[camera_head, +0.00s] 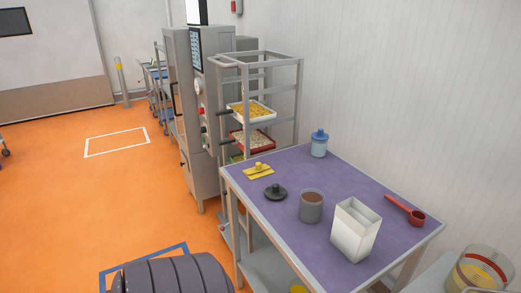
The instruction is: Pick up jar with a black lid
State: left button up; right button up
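A black lid (275,192) with a knob lies on the purple top of the table (340,182). Just to its right stands an open grey see-through jar (311,207), upright, with brown contents. The black lid is beside the jar, not on it. A second jar (319,144) with a blue lid stands upright at the table's far corner. Neither of my grippers is in view.
A white open box (355,230) stands close to the right of the grey jar. A red scoop (407,211) lies near the right edge. A yellow lid (259,170) lies at the left. A rack with trays (250,138) stands behind. A clear container (480,272) is at lower right.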

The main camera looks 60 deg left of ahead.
aim_at(312, 201)
jog(key=u, duration=1.6)
jog(key=j+u, duration=0.4)
jog(key=k+j, duration=0.05)
